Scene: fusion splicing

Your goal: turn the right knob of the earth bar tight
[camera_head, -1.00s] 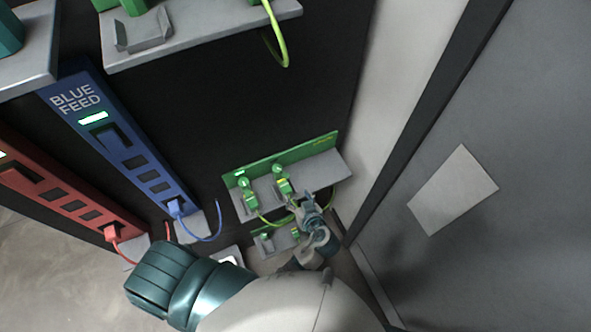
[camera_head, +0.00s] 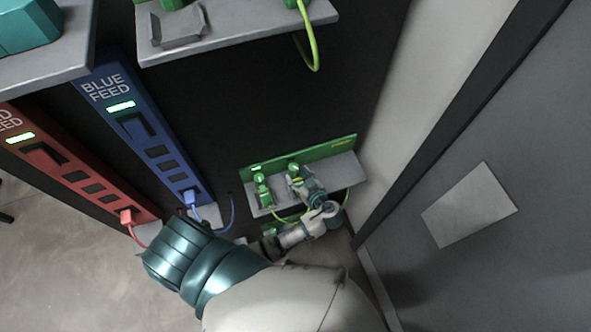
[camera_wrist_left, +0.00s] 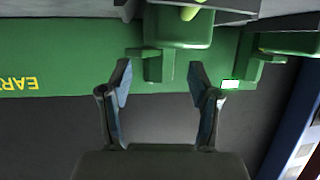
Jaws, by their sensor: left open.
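The green earth bar (camera_head: 318,157) stands on a grey shelf low on the rack and fills the upper part of the left wrist view (camera_wrist_left: 65,60), upside down. Its right knob (camera_head: 293,168) is green and partly hidden by my left gripper (camera_head: 302,184) in the head view. In the left wrist view the right knob (camera_wrist_left: 178,28) lies just ahead, with a narrow green part between the lines of my left gripper's two fingers (camera_wrist_left: 160,82). The fingers are spread and empty. The left knob (camera_head: 261,186) is beside it. My right gripper is out of view.
A green-yellow wire (camera_head: 288,218) loops below the shelf. The blue feed strip (camera_head: 140,130) and red feed strip (camera_head: 75,175) stand to the left. A grey panel (camera_head: 470,130) bounds the right side. An upper shelf (camera_head: 240,35) is overhead.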

